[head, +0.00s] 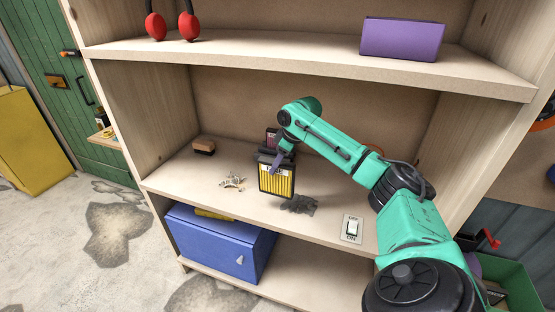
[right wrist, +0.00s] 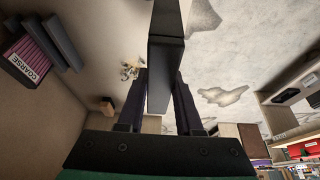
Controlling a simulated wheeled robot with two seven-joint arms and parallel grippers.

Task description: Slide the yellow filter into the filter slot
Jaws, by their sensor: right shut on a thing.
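The yellow filter (head: 277,181), a dark-framed panel with yellow pleats, hangs upright above the middle shelf. My right gripper (head: 276,163) is shut on its upper part. In the right wrist view the filter shows edge-on as a dark slab (right wrist: 166,50) between the fingers (right wrist: 160,85). Behind the filter, a pink filter (head: 271,135) is partly hidden; in the right wrist view this pink filter (right wrist: 30,58) is labelled COARSE and stands beside dark grey upright walls (right wrist: 62,40). My left gripper is out of view.
On the middle shelf (head: 190,180) are a brush (head: 204,146), a small pale pile (head: 232,182), a dark grey patch (head: 299,204) and an ON/OFF switch (head: 351,228). A blue cabinet (head: 220,247) stands below. An upper shelf (head: 300,58) overhangs the space.

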